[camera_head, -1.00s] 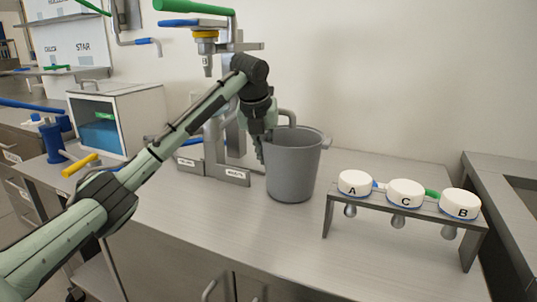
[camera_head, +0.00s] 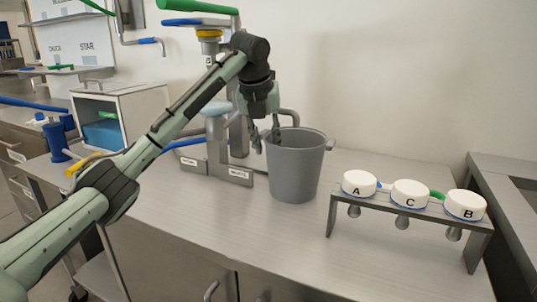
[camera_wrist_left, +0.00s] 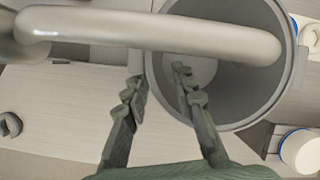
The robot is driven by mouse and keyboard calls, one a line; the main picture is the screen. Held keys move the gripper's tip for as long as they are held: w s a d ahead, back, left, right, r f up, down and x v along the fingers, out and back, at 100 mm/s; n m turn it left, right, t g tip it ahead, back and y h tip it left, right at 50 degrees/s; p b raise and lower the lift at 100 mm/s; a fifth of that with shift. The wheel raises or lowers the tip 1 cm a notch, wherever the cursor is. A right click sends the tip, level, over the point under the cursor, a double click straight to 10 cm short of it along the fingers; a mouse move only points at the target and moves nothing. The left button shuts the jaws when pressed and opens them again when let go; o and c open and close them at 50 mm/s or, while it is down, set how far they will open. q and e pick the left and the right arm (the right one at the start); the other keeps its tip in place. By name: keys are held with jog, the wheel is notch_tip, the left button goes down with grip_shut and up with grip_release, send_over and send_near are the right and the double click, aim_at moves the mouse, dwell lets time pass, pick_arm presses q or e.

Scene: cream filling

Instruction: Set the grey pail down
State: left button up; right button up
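The grey pail (camera_head: 296,172) stands upright on the metal counter (camera_head: 200,222), right of the faucet-like stand. It also shows from above in the left wrist view (camera_wrist_left: 291,85), with its mouth partly covered by a grey curved pipe. My left gripper (camera_head: 265,138) is at the pail's left rim. In the left wrist view my left gripper (camera_wrist_left: 160,85) is open, its fingers apart with the rim running between them; one finger is over the pail's mouth, the other outside. Whether a finger touches the rim cannot be told. My right gripper is not in view.
A low rack (camera_head: 405,206) with white-topped jars A, C and B stands to the right of the pail. A dispenser stand (camera_head: 216,172) is behind and left. A white box (camera_head: 120,117) stands at the left. The counter's front middle is clear.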

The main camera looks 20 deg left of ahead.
pick_arm(q)
jog(key=v, duration=0.6)
jog(key=shift+s+r, duration=0.15)
jog(key=shift+r, duration=0.25)
jog(key=shift+s+r, duration=0.25)
jog(key=shift+r, duration=0.25)
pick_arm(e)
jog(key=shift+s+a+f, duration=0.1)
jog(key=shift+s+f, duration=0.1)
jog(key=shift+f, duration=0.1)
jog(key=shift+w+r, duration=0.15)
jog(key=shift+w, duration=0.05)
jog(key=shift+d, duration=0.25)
pick_arm(q)
jog(key=shift+c, duration=0.6)
